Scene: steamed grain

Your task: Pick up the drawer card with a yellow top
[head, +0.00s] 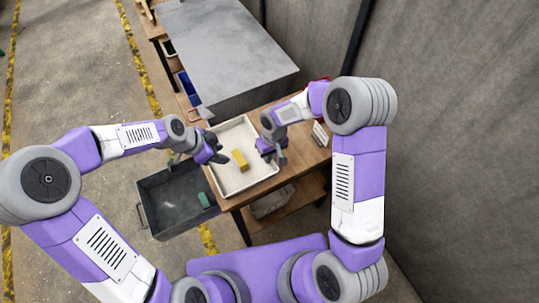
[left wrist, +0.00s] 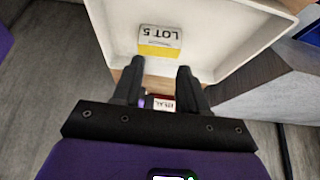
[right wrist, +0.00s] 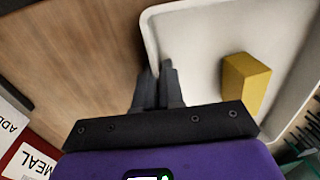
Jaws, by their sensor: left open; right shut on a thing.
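A block-like card with a yellow top (head: 239,160) lies in the white tray (head: 233,188). The left wrist view shows its white face marked "LOT 5" and a yellow side (left wrist: 160,50); the right wrist view shows its yellow top (right wrist: 245,80). My left gripper (head: 218,158) is open at the tray's left side, with the tray's edge close by its fingertips (left wrist: 158,75). My right gripper (head: 277,158) is at the tray's right side. Its fingers (right wrist: 160,75) are nearly together and appear shut on the tray's rim, apart from the card.
The tray rests on a wooden table (head: 312,158). A dark open bin (head: 165,215) with a green thing (head: 205,200) in it stands lower left. A grey cabinet (head: 225,50) stands behind. White labelled cards (right wrist: 30,160) lie right of the tray in the head view.

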